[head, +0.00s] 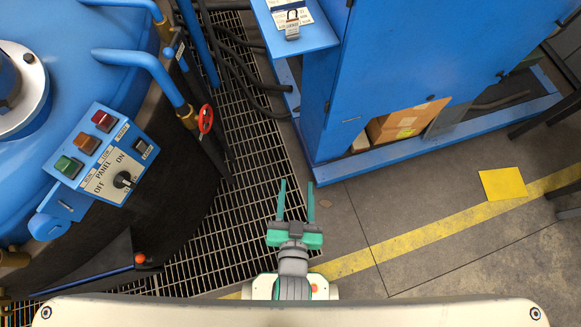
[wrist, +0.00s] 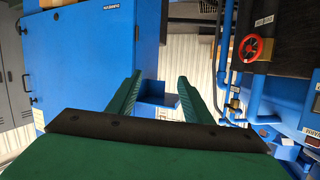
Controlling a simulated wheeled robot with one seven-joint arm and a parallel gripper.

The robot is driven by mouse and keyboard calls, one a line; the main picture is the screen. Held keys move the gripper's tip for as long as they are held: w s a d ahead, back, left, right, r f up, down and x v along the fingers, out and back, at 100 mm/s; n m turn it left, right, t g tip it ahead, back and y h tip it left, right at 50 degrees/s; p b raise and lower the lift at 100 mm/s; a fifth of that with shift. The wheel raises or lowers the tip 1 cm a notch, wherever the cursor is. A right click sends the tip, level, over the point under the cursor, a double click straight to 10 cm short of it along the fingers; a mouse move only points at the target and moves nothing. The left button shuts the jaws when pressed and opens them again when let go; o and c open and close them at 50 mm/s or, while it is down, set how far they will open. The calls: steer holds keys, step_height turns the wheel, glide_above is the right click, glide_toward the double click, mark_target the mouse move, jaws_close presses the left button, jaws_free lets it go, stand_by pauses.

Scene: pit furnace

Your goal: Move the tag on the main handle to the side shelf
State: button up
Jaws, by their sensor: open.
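A blue shelf-like box (wrist: 157,88) shows between the fingers in the wrist view. I cannot clearly make out the main handle or a tag on it in either view.
The blue furnace (head: 75,60) with its button panel (head: 102,165) stands at left, with a red valve wheel (head: 206,119) beside it. The blue cabinet (head: 400,70) stands at right, cardboard boxes (head: 405,122) in its base. Dark hoses cross the grating. Open floor lies right of my gripper.

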steer(key=s+a+r+n, duration=0.1)
steer(key=s+r, duration=0.1)
steer(key=s, duration=0.9)
steer(key=shift+s+a+n+y, duration=0.15)
steer(key=shift+a+n+y, duration=0.15)
steer(key=shift+y, duration=0.1)
